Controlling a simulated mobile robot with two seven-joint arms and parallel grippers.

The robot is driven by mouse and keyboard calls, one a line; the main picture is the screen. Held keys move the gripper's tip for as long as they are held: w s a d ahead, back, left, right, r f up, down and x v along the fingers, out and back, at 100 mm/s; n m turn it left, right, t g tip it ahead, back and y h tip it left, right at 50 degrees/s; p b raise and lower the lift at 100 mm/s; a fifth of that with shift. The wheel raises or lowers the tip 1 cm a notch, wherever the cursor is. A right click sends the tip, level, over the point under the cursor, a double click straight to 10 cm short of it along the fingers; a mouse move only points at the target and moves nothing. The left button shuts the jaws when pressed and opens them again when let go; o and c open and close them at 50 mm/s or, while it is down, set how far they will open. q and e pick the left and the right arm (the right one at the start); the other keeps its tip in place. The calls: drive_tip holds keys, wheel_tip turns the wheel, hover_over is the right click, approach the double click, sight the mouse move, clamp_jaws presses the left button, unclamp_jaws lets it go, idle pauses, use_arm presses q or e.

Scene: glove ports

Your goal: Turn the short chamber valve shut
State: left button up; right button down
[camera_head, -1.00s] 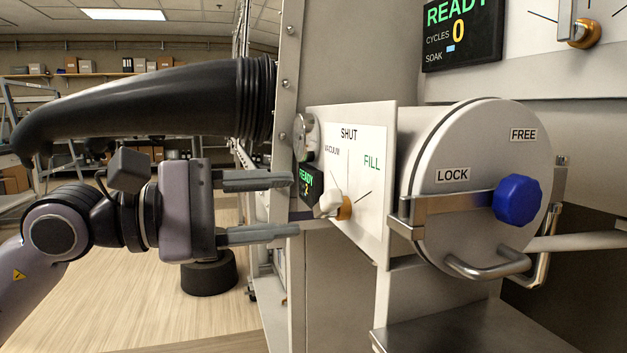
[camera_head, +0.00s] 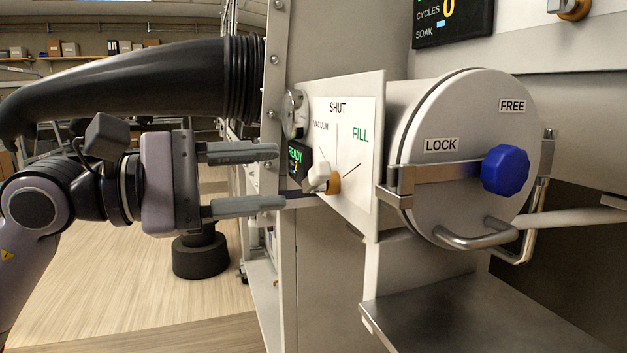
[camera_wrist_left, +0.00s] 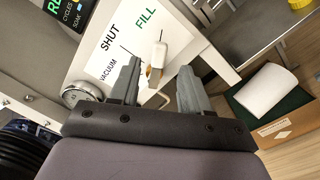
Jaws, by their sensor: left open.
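The short chamber valve has a white handle (camera_head: 318,177) on a brass stem (camera_head: 334,184), on a white panel (camera_head: 368,200) marked VACUUM, SHUT and FILL. In the left wrist view, the handle (camera_wrist_left: 160,54) shows in the gap between the fingertips of the left gripper (camera_wrist_left: 160,66). No contact is visible. My right gripper is not in view.
A small READY display (camera_head: 296,164) and a round gauge (camera_head: 294,114) sit at the panel's left edge. The round chamber door (camera_head: 470,115) with a blue knob (camera_head: 506,170) stands to the right. A black glove sleeve (camera_head: 130,90) hangs above my left arm. A metal shelf (camera_head: 450,315) lies below.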

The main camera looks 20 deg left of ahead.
sight(313, 173)
use_arm(q)
drive_tip(key=shift+w+d+r, duration=0.1)
drive_tip(key=shift+w+d, duration=0.2)
drive_tip(key=shift+d, duration=0.05)
drive_tip(key=shift+p+x, duration=0.35)
drive_tip(key=shift+x, duration=2.7)
clamp_jaws()
